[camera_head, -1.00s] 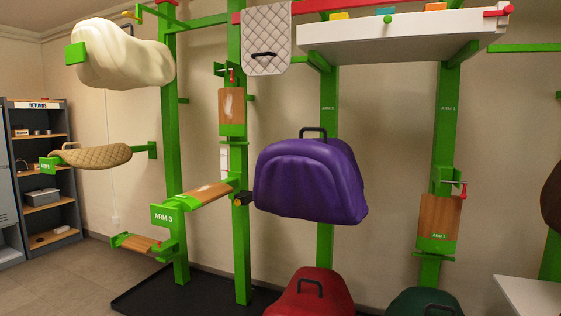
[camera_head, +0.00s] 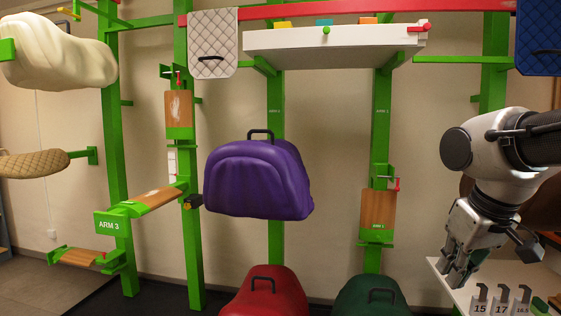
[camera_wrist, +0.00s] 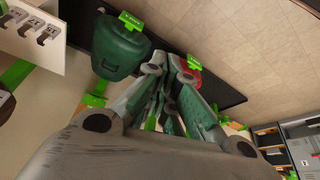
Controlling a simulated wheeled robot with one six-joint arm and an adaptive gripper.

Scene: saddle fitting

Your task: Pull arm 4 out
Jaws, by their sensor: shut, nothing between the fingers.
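A folded wooden arm with green fittings (camera_head: 378,212) stands upright against the right green post. Another folded wooden arm (camera_head: 178,115) stands upright higher on a left post. Their labels are too small to read surely, so I cannot tell which is arm 4. Arm 3 (camera_head: 108,224), clearly labelled, sticks out to the left and is bare. My gripper (camera_head: 455,278) is at the right, shut and empty, apart from both folded arms and pointing down in front of the white table. In the wrist view my fingers (camera_wrist: 170,75) are together.
A purple saddle (camera_head: 258,182) hangs between the folded arms. Red (camera_head: 265,293) and green (camera_head: 370,297) saddles sit below. A white shelf (camera_head: 330,45) juts out above. The white table (camera_head: 450,282) with numbered pieces is at the right. Cream (camera_head: 60,55) and tan (camera_head: 35,164) saddles are left.

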